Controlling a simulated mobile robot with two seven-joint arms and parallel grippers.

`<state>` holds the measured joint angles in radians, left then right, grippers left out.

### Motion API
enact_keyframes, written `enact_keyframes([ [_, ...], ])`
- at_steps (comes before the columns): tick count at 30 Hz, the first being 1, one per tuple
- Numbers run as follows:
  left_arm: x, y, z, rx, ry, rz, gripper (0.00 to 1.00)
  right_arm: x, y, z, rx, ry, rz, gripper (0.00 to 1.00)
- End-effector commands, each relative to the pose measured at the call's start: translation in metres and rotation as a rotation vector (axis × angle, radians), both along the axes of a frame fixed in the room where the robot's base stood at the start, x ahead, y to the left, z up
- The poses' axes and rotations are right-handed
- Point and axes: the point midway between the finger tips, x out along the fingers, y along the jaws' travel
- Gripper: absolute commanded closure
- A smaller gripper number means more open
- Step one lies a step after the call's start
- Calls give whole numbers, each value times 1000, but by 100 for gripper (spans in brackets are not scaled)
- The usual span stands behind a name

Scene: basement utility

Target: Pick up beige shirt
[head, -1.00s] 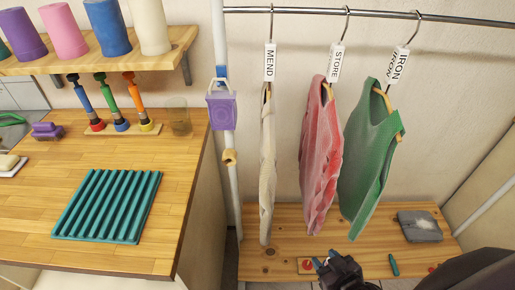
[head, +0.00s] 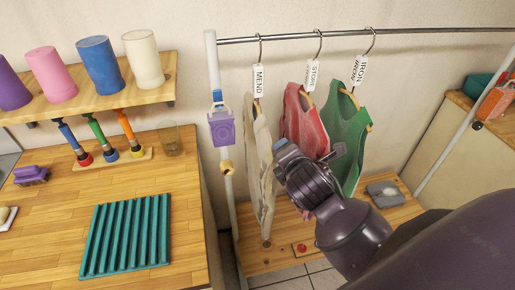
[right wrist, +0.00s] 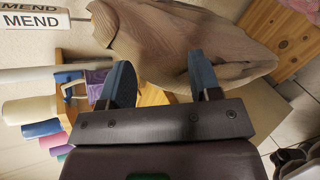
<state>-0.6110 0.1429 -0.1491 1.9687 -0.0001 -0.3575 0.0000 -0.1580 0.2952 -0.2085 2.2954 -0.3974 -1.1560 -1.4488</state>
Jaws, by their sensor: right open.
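The beige shirt (head: 257,175) hangs from a hanger on the rail under a tag reading MEND, leftmost of three garments. In the right wrist view the shirt (right wrist: 185,42) fills the upper middle, just beyond the fingertips. My right gripper (head: 300,152) is raised just right of the shirt, in front of the red garment. In the right wrist view the gripper (right wrist: 158,65) is open, with its dark blue fingers apart. The right finger overlaps the shirt's edge in the picture; I cannot tell whether they touch. My left gripper is not in view.
A red garment (head: 302,118) tagged STORE and a green one (head: 348,130) tagged IRON hang close on the right. A low wooden bench (head: 255,257) lies below. A white post (head: 224,180) with a purple holder (head: 221,128) stands left of the shirt.

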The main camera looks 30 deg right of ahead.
Motion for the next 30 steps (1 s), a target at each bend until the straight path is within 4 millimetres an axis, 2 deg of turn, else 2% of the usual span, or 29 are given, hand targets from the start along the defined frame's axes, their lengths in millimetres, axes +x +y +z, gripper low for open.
enact_keyframes([
  [3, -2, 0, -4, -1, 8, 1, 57, 26, 2, 25, -258, -31, 111, 43],
  [9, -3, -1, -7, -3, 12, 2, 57, 63, 11, 67, -708, -75, 250, 43],
  [15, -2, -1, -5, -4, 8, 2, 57, 82, 18, 95, -1004, -91, 304, 43],
  [20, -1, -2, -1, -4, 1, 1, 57, 93, 18, 102, -1083, -91, 314, 43],
  [30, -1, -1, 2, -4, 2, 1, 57, 135, 7, 102, -1084, -92, 315, 43],
])
